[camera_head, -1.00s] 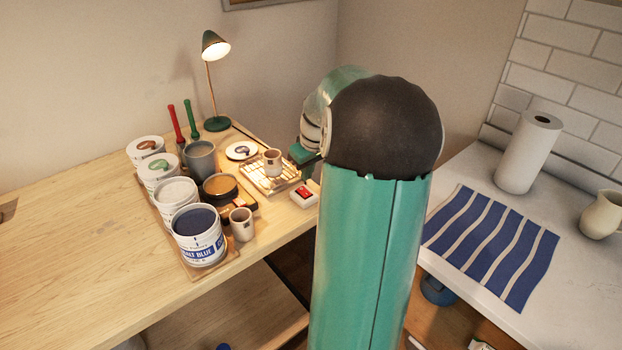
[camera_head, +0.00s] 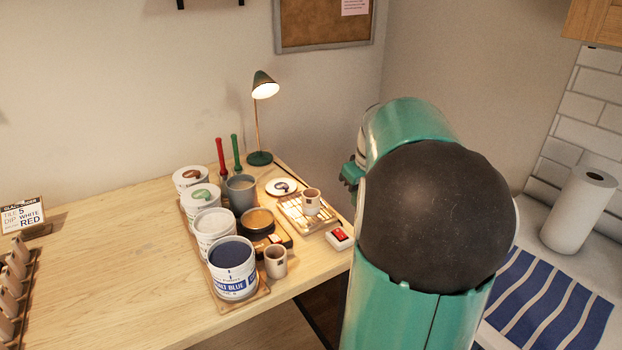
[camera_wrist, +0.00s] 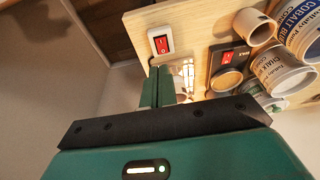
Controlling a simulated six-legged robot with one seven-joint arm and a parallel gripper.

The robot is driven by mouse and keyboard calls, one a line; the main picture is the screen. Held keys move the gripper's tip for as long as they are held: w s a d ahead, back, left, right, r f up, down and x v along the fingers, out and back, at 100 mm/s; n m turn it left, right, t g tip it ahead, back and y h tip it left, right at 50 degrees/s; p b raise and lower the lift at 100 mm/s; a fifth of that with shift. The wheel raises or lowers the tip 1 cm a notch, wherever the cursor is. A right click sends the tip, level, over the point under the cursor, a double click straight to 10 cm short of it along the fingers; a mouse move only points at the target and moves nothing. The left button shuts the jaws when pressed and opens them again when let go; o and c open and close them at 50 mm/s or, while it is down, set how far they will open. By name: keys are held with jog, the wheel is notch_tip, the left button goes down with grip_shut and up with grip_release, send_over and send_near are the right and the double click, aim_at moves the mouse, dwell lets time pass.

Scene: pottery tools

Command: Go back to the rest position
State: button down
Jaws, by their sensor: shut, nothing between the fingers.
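My gripper (camera_wrist: 160,87) shows in the wrist view with its two green fingers together and nothing between them. It is off the table's edge, apart from the pots. In the head view my green arm with its dark round joint fills the right middle and hides most of the gripper; only a small green part (camera_head: 350,174) shows at its left.
The wooden table (camera_head: 100,270) holds a tray of glaze pots, including a cobalt blue pot (camera_head: 232,282). Nearby are a small cup (camera_head: 275,262), a wire rack (camera_head: 296,222) bearing another cup, a red switch box (camera_head: 340,238) and a lamp (camera_head: 265,87). A paper towel roll (camera_head: 578,212) stands right.

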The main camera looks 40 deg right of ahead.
jog(key=shift+a, duration=0.15)
jog(key=w+a+r, duration=0.1)
jog(key=w+a, duration=0.1)
jog(key=a, duration=0.4)
jog(key=w+a+r, duration=0.1)
jog(key=a+r, duration=0.1)
jog(key=a, duration=0.4)
jog(key=s+a+f+n+t, duration=0.1)
jog(key=s+a, duration=0.3)
jog(key=a, duration=0.9)
jog(key=s+a+f+n+t, duration=0.1)
jog(key=s+a, duration=0.4)
jog(key=a, duration=0.9)
jog(key=shift+n+t+y, duration=0.3)
jog(key=shift+t, duration=0.1)
jog(key=shift+s+a, duration=0.1)
